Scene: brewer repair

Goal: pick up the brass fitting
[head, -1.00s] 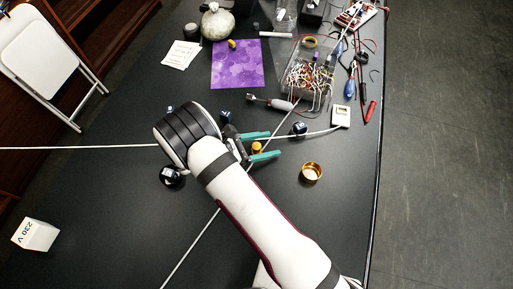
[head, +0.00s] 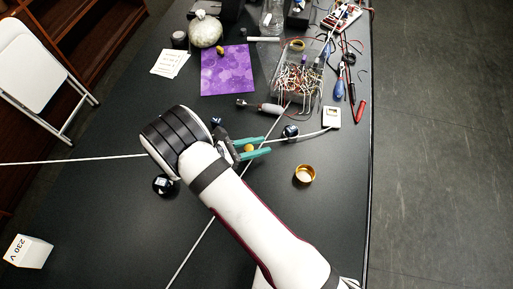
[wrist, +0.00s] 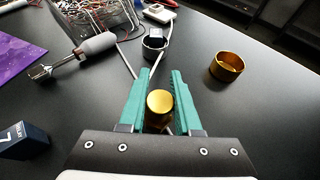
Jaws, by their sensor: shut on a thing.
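The brass fitting is a small gold cylinder (wrist: 160,106) with a smooth round top. It stands between the two teal fingers of my gripper (wrist: 160,72) in the wrist view, near their base. My gripper is shut on it, one finger on each side. In the head view the fitting (head: 249,148) shows as a small gold spot between the fingers of my gripper (head: 266,146). Its lower part is hidden, and I cannot tell whether it is clear of the table.
A wider gold ring-like cup (head: 305,174) stands to the right. A dark round part (head: 290,131) sits just beyond the fingertips, with white cords nearby. A grey-handled tool (head: 262,107), a purple cloth (head: 228,70) and a wire-filled bin (head: 300,78) lie farther back. The table's front right is clear.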

